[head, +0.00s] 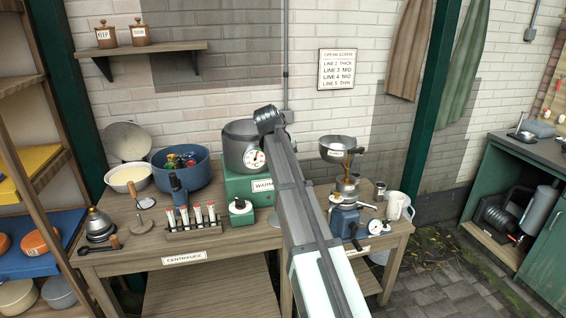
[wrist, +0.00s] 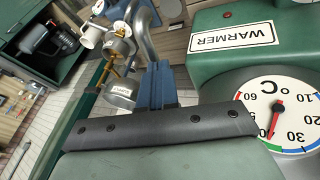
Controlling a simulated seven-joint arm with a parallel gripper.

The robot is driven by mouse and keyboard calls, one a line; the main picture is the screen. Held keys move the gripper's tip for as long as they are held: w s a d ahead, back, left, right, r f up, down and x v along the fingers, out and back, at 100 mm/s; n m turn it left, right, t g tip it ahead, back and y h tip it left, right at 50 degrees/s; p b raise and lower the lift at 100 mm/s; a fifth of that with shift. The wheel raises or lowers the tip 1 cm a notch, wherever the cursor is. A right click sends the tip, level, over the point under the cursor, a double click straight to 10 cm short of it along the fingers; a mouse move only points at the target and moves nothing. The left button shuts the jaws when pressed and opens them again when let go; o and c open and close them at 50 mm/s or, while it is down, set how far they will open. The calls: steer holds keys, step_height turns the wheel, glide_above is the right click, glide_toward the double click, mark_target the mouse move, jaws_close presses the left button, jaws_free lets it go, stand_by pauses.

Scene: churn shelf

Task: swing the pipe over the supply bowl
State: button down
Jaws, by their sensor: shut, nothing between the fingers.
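The supply bowl (head: 337,149) is a steel bowl with a small label, held above the hand-cranked separator (head: 345,218) at the right of the bench. It also shows in the wrist view (wrist: 121,92), turned over by the camera's tilt. Thin brass tubing (head: 348,168) shows just below it. A curved grey metal pipe (wrist: 148,40) shows near the separator in the wrist view; I cannot tell whether it is the task's pipe. My gripper (wrist: 158,66) shows as blue fingers, shut and empty, beside the warmer. My arm hides its fingers in the head view.
The green warmer (head: 236,183) carries a steel pot with a dial (head: 255,159), close to my arm. A test-tube rack (head: 193,228), a blue basin (head: 181,172) and a cream-filled bowl (head: 128,176) stand left. A white jug (head: 398,206) stands right of the separator.

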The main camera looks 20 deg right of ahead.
steer(key=w+d+n+t+y, duration=0.25)
steer(key=d+n+y, duration=0.25)
steer(key=d+n, duration=0.85)
steer(key=w+d+n+g+y, duration=0.1)
steer(key=w+d+n+y, duration=0.1)
steer(key=w, duration=0.6)
steer(key=w+d+n+g+y, duration=0.1)
steer(key=w+d+n, duration=0.4)
steer(key=w, duration=0.4)
steer(key=shift+w+d+y, duration=0.2)
steer(key=shift+d+y, duration=0.2)
steer(key=shift+d, duration=0.35)
